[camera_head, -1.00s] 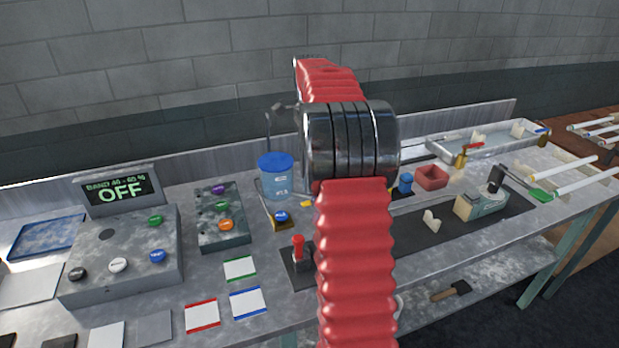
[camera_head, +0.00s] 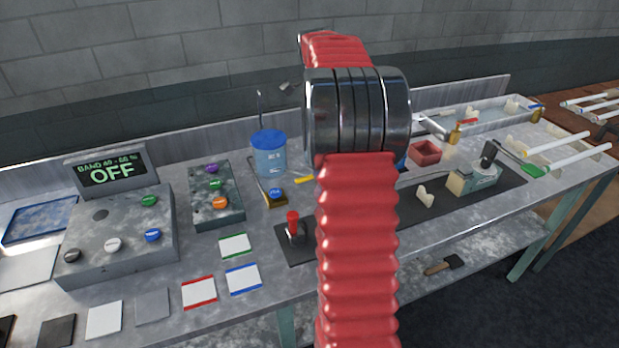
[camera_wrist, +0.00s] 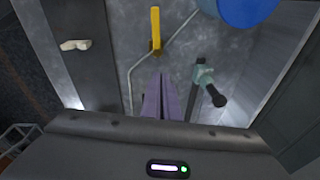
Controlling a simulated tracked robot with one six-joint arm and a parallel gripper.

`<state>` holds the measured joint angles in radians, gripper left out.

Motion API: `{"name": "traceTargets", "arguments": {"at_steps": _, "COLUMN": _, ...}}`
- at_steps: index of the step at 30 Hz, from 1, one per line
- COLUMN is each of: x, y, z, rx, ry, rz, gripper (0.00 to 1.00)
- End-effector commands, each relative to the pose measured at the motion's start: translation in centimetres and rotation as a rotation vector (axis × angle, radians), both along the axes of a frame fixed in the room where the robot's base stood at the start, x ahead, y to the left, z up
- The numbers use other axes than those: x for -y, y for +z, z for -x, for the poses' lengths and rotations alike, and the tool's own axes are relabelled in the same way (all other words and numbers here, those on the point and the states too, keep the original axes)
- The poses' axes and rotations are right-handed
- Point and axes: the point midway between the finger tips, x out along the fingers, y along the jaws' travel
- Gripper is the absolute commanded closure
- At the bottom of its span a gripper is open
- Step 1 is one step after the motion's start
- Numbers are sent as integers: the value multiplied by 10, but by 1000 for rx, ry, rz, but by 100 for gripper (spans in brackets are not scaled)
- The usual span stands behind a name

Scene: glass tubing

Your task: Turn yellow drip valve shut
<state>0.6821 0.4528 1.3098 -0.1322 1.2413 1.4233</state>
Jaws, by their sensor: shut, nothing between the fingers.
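The yellow valve handle (camera_wrist: 155,21) stands straight up in the picture in the wrist view, above a small brass body (camera_wrist: 155,46). In the head view, the yellow handle (camera_head: 304,180) shows just left of my red arm. My gripper (camera_wrist: 164,76) shows as two purple-grey fingers, pressed together and empty. Their tips lie just below the brass body in the wrist view. They appear apart from the valve, but the depth between them is unclear. My gripper is not clearly visible in the head view, where my arm covers part of the bench.
A blue bucket (camera_head: 269,155) stands left of the valve. A green clamp with a black knob (camera_wrist: 208,82) is right of my fingers. A thin bent tube (camera_wrist: 133,72) runs beside the valve. A red-topped lever (camera_head: 292,229) stands in front. A pale block (camera_wrist: 75,45) sits to the left.

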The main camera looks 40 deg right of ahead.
Motion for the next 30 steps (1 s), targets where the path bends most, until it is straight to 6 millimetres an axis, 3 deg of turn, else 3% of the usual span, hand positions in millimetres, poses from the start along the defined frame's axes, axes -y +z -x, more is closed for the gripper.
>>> {"name": "traceTargets", "arguments": {"at_steps": 6, "x": 48, "y": -12, "z": 32, "rx": 55, "ry": -71, "rz": 174, "gripper": 100}}
{"name": "traceTargets", "arguments": {"at_steps": 15, "x": 91, "y": -22, "z": 68, "rx": 157, "ry": -97, "rz": 372, "gripper": 100}}
{"name": "traceTargets", "arguments": {"at_steps": 23, "x": 104, "y": -28, "z": 92, "rx": 272, "ry": -64, "rz": 490, "gripper": 100}}
{"name": "traceTargets", "arguments": {"at_steps": 30, "x": 92, "y": -37, "z": 106, "rx": 400, "ry": -1, "rz": 541, "gripper": 100}}
